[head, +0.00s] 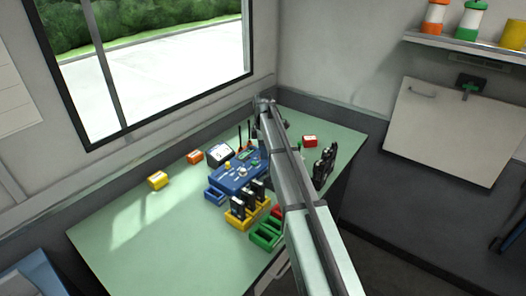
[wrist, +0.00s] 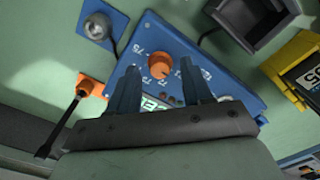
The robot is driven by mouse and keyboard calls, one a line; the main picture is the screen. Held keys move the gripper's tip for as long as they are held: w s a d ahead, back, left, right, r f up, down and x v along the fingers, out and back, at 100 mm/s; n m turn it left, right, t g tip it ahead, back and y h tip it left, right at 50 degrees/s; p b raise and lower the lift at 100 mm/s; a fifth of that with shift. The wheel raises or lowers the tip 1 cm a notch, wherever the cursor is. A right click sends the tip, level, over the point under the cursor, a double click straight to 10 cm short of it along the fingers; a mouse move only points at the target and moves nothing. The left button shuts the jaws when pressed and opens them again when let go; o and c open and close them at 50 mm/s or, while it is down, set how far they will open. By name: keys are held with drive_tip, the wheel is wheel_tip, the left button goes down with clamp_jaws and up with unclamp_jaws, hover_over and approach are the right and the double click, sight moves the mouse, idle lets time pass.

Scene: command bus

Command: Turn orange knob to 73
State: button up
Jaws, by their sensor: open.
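The orange knob (wrist: 158,67) shows in the wrist view on a sloping blue panel (wrist: 215,82), with a white number scale beside it; 75 and 73 can be made out. I cannot tell exactly where the knob points. My gripper (wrist: 159,66) is open, its two dark blue fingers on either side of the knob in the picture. I cannot tell how deep they reach or whether they touch it. A lit green display (wrist: 155,102) below the knob is partly hidden by the fingers. In the head view the blue console (head: 236,177) is partly behind my arm, and the knob does not show clearly.
In the wrist view, an orange holder (wrist: 90,86) with a black stick is at left, a dark grey box (wrist: 250,20) at top. In the head view, a yellow tray (head: 236,222) with black radios and a green tray (head: 265,237) stand in front. The table's left (head: 130,235) is clear.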

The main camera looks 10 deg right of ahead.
drive_tip(key=shift+f, duration=0.3)
clamp_jaws()
idle(0.4)
